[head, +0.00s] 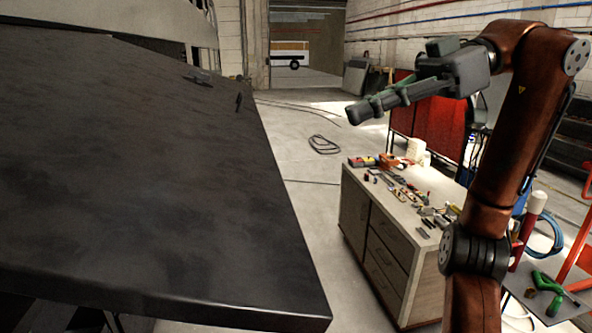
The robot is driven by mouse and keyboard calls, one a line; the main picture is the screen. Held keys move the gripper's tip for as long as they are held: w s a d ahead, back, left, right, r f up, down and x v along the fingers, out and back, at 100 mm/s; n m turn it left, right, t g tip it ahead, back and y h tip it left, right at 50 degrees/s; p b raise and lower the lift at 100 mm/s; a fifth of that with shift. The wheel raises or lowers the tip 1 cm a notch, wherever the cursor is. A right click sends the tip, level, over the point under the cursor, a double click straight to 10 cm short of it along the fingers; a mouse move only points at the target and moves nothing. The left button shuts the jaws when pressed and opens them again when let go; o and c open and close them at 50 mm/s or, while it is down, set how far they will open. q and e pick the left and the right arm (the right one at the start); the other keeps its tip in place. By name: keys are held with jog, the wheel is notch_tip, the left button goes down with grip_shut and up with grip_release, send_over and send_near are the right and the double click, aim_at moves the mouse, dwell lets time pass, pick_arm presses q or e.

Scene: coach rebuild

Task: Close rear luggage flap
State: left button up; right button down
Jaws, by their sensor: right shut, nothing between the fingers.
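A large dark flat panel (140,170), which looks like the rear luggage flap, fills the left half of the head view. It stands out from the pale vehicle body at the upper left and looks raised open. Small dark fittings lie on its far part. My right gripper (352,115) is at the upper right, shut and empty, pointing left. It is apart from the panel, to the right of its edge. My left gripper is not in view.
A wooden drawer cabinet (385,250) covered with tools stands right of the panel. A coiled cable (324,144) lies on the floor behind. Red panels (430,125) stand behind the cabinet. A strip of floor between panel and cabinet is clear.

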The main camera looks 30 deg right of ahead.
jog(key=s, duration=0.1)
jog(key=p, duration=0.1)
send_near(269, 180)
jog(key=w+a, duration=0.1)
jog(key=a, duration=0.4)
jog(key=shift+w+f, duration=0.15)
jog(key=shift+f, duration=0.85)
jog(key=shift+a, duration=0.15)
jog(key=shift+a, duration=0.1)
jog(key=shift+f, duration=0.1)
